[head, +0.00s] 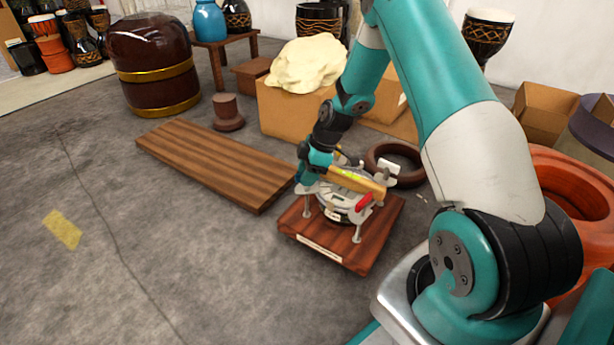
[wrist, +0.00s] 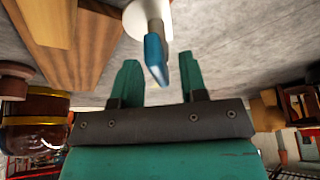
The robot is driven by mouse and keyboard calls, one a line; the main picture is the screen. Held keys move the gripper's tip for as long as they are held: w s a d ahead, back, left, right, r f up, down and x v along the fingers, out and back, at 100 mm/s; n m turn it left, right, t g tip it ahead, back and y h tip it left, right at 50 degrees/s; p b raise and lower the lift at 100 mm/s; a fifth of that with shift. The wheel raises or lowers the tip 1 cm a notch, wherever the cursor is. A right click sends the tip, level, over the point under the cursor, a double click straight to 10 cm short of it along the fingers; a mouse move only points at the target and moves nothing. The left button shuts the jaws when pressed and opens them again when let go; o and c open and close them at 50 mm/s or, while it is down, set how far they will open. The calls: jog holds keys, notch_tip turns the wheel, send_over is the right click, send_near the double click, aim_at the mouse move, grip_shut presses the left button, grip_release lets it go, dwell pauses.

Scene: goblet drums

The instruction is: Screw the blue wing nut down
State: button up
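The blue wing nut (wrist: 156,60) shows in the wrist view below a white round piece (wrist: 148,16), seen nearly edge-on. My gripper (wrist: 158,72) is open, with one teal finger on each side of the wing nut and a visible gap on both sides. In the head view my gripper (head: 305,183) is at the left side of a round metal-rimmed fixture (head: 342,207) on a reddish wooden board (head: 322,246). I cannot make out the wing nut in the head view; my gripper and arm cover that spot.
A wooden bar (head: 358,181) and a red part (head: 364,202) lie across the fixture's top. A striped plank (head: 205,160) lies to the left, a brown ring (head: 408,178) behind. A cardboard box (head: 285,117) stands farther back. The front-left floor is clear.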

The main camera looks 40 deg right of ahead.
grip_shut()
jog(key=shift+r+p, duration=0.15)
jog(key=shift+p, duration=0.3)
jog(key=shift+r+m+t+h+p, duration=0.15)
jog(key=shift+m+t+h+p, duration=0.15)
jog(key=shift+m+p, duration=0.85)
jog(key=m+p, duration=0.2)
jog(key=shift+m+t+h+p, duration=0.25)
jog(key=shift+t+h+p, duration=0.05)
jog(key=shift+p, duration=0.1)
jog(key=m+h+p, duration=0.1)
jog(key=m+p, duration=0.2)
jog(key=shift+t, duration=0.3)
jog(key=shift+f+m+t+h+p, duration=0.25)
jog(key=shift+m+h+p, duration=0.25)
jog(key=shift+m+p, duration=0.55)
jog(key=shift+m, duration=0.35)
